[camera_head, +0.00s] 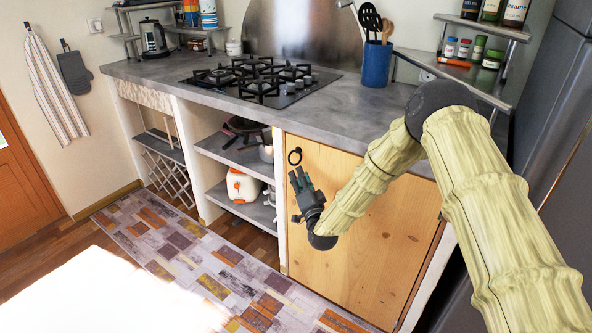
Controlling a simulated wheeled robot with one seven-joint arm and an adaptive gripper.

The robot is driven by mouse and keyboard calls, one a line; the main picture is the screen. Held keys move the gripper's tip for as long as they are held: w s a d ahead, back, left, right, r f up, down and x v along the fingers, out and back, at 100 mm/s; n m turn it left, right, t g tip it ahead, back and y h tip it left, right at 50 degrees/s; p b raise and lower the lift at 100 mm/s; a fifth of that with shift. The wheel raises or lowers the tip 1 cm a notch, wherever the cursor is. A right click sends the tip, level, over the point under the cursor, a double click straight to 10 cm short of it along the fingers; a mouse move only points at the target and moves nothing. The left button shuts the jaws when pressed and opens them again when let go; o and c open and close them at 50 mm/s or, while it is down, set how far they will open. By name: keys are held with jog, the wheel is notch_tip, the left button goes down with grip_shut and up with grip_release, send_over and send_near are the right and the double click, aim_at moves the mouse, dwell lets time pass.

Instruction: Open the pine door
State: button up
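The pine door (375,250) is a light knotty wood panel under the right part of the counter. It looks shut in its frame. A dark ring handle (295,156) hangs near its upper left corner. My gripper (298,176) is in front of the door's left side, just below the ring, with its fingers pointing up toward it. The fingers look slightly apart and nothing shows between them. The ring is in plain view, apart from the fingertips. My forearm hides part of the door's upper middle and right.
Left of the door are open shelves (236,155) with pans and a white-orange container (243,186). The grey counter (330,115) overhangs the door and carries a gas hob (262,80) and a blue utensil pot (376,64). A patterned rug (200,260) covers the floor in front.

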jog(key=shift+x, duration=2.3)
jog(key=shift+c, duration=0.2)
grip_shut()
